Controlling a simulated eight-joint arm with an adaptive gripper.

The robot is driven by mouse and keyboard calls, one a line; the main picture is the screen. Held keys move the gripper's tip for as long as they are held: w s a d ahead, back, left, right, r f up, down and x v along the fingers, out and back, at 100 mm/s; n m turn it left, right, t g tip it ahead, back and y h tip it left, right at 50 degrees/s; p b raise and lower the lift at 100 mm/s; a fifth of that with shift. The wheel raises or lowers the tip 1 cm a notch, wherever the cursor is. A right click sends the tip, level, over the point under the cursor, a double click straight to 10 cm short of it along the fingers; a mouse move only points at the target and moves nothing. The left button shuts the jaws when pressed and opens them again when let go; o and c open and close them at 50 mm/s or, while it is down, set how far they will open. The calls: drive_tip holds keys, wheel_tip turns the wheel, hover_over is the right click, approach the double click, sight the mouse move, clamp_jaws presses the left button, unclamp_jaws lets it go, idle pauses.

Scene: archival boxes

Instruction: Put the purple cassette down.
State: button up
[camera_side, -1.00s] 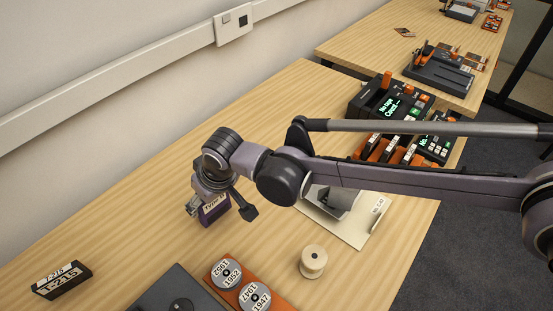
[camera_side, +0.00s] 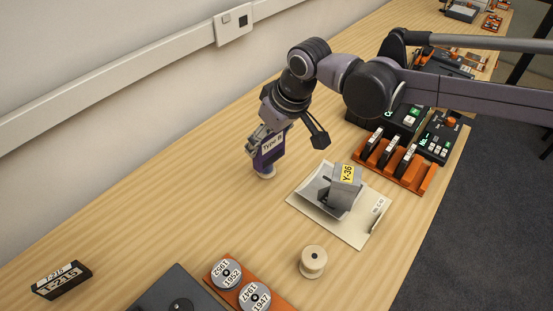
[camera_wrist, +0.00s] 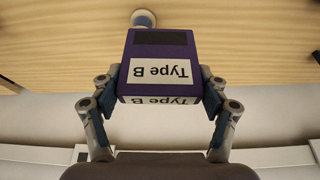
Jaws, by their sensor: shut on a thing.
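The purple cassette (camera_side: 268,158) has a white "Type B" label. My gripper (camera_side: 262,142) is shut on it and holds it over the wood table. In the wrist view, the cassette (camera_wrist: 160,72) sits between the two fingers of my gripper (camera_wrist: 160,98), with the label upside down and a dark window beyond it. A small pale round object (camera_side: 267,173) shows at the cassette's lower edge in the side view; I cannot tell if they touch. The pale round object (camera_wrist: 143,17) also shows just past the cassette in the wrist view.
A grey holder with a yellow "Y-36" label (camera_side: 346,174) stands on a cream tray (camera_side: 372,228). A pale spool (camera_side: 313,262), an orange rack of reels (camera_side: 213,279), a black "T-215" box (camera_side: 62,280) and an orange slotted rack (camera_side: 424,184) surround the clear left-middle table.

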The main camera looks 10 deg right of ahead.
drive_tip(key=w+d+m+h, duration=0.1)
drive_tip(key=w+d+m, duration=0.1)
drive_tip(key=w+d, duration=0.7)
drive_tip(key=w+d+m, duration=0.1)
drive_tip(key=w+d, duration=0.4)
drive_tip(key=d, duration=0.8)
drive_tip(key=shift+t, duration=0.4)
drive_tip(key=shift+w+a+f, duration=0.15)
drive_tip(key=shift+a+f, duration=2.55)
drive_tip(key=shift+a, duration=0.1)
drive_tip(key=shift+w+a+f, duration=0.1)
drive_tip(key=shift+a+f, duration=2.55)
drive_tip(key=shift+a, duration=0.1)
drive_tip(key=shift+f, duration=0.15)
drive_tip(key=o, duration=1.3)
